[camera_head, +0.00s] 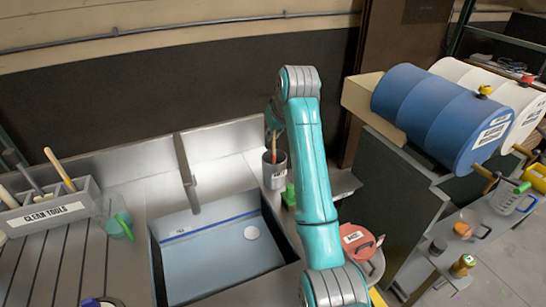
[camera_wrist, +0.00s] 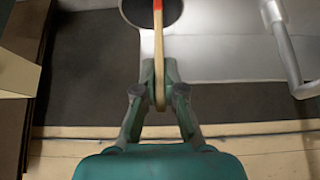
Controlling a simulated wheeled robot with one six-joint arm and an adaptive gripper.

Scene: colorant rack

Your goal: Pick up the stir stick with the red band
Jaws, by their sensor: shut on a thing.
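The stir stick with the red band (camera_wrist: 158,30) is a pale wooden stick in the wrist view. Its red band shows at the top edge of that view, in front of the dark round mouth of a pot (camera_wrist: 141,14). My gripper (camera_wrist: 160,100) is shut on the stick, with a finger on each side of it. In the head view a stick (camera_head: 274,150) rises from the grey pot (camera_head: 275,175) beside the sink. My gripper is mostly hidden by my arm there. I cannot tell whether the stick's end is inside the pot.
A sink (camera_head: 220,260) lies in front of the pot, with a faucet (camera_head: 186,172) to the left. A "CLEAN TOOLS" box (camera_head: 45,213) stands at left. A red-lidded can (camera_head: 361,240) and a blue drum (camera_head: 432,115) are at right.

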